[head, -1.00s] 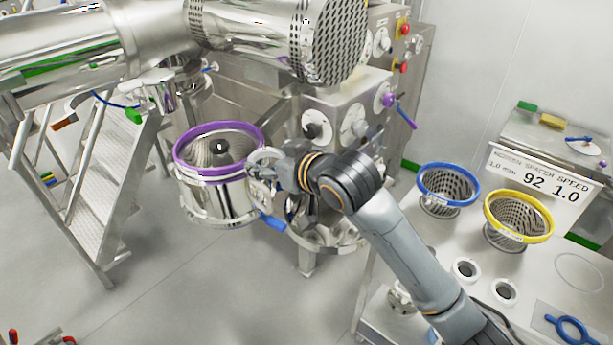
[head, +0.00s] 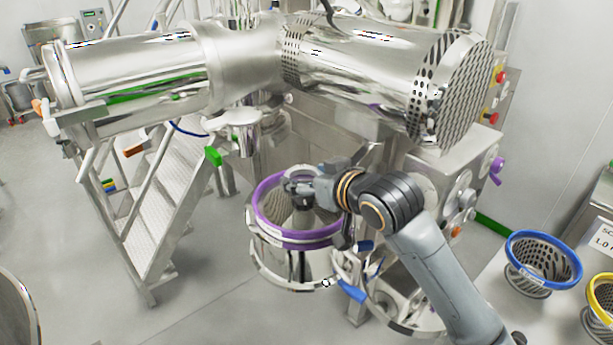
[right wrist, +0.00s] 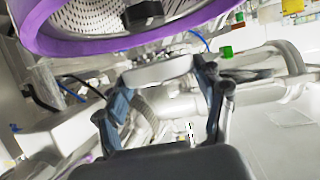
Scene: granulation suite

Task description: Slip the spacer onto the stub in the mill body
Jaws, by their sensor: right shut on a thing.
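The mill body (head: 293,270) is a steel drum with a purple-rimmed perforated screen (head: 268,229) in its top. My right gripper (head: 303,187) reaches in from the right over the open top. It is shut on the spacer (head: 302,172), a pale ring. In the right wrist view the spacer (right wrist: 158,72) sits between the two fingertips. A dark grey rounded piece, seemingly the stub (right wrist: 145,14), shows inside the purple rim (right wrist: 60,40), apart from the spacer in the picture. My left gripper is out of view.
A large steel cylinder with a perforated end (head: 455,90) hangs above and behind the mill. Steel steps (head: 165,215) stand left. A blue-rimmed screen (head: 543,258) and a yellow-rimmed screen (head: 603,300) stand on the table at right. Open floor lies front left.

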